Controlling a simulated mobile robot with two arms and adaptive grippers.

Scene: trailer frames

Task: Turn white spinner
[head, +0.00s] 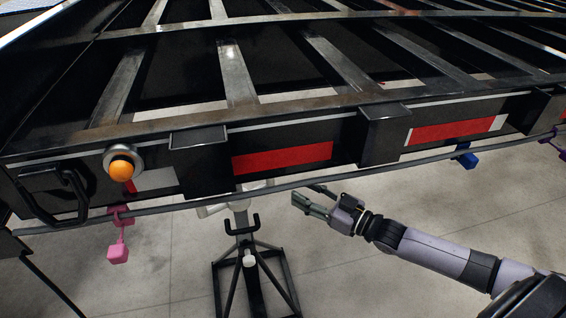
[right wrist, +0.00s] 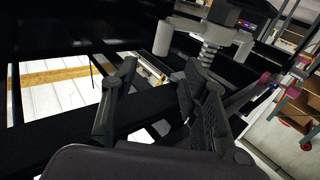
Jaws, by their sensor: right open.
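The white spinner (head: 214,210) hangs under the trailer's front rail in the head view, partly hidden by the rail. In the right wrist view the white spinner (right wrist: 198,30) shows as a crossbar with stubby round ends and a threaded or coiled stem below its middle. My right gripper (head: 309,194) is open and empty, to the right of the spinner and apart from it. In the right wrist view its fingers (right wrist: 160,80) are spread, with the spinner beyond them near the top. My left gripper is not in view.
The dark trailer frame (head: 280,105) with red reflectors spans the view above my right arm. A thin bar (head: 330,178) runs along it. A pink piece (head: 117,252), a blue piece (head: 467,158) and a black stand (head: 250,270) are nearby. The floor (head: 450,230) around my right arm is clear.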

